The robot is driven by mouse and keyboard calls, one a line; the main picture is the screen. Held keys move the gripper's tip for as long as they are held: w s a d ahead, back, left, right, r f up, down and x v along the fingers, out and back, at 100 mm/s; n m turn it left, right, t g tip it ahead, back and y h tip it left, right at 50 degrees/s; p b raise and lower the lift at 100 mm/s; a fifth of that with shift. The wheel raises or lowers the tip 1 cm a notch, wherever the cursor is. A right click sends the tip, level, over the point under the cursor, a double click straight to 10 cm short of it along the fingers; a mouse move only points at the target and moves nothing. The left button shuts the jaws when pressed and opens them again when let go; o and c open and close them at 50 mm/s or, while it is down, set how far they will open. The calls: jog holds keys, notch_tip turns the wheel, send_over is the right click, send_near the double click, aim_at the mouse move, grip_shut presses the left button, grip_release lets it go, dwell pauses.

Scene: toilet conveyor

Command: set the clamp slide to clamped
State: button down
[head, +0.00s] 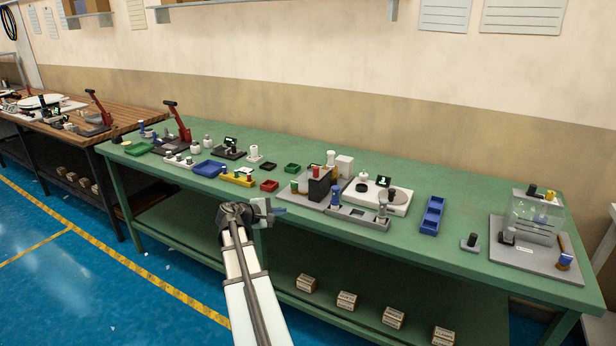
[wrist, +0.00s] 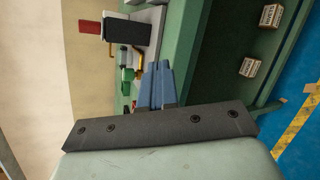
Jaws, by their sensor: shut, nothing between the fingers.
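I cannot tell for certain which part is the clamp slide. A long grey base (head: 352,214) lies at the bench's front edge, with a blue-topped knob (head: 335,194) at its left end and a grey post (head: 382,213) toward its right. Any clamped or unclamped mark is too small to read. My gripper (head: 279,210) is at the front edge of the green bench, left of that base and apart from it. In the wrist view its blue fingers (wrist: 158,84) are together and empty.
A dark upright block (head: 319,184) stands behind the grey base and shows in the wrist view (wrist: 126,31). A yellow base (head: 238,179) and blue tray (head: 208,168) lie left.

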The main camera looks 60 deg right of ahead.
aim_at(314, 172)
notch_tip(314, 172, up, 7)
jog(key=w+d+n+h, duration=0.1)
jog(key=n+h, duration=0.3)
jog(key=n, duration=0.9)
jog(key=shift+d+g, duration=0.3)
jog(key=shift+d, duration=0.25)
jog(key=shift+r, duration=0.1)
jog(key=x, duration=1.4)
jog(key=shift+r, duration=0.25)
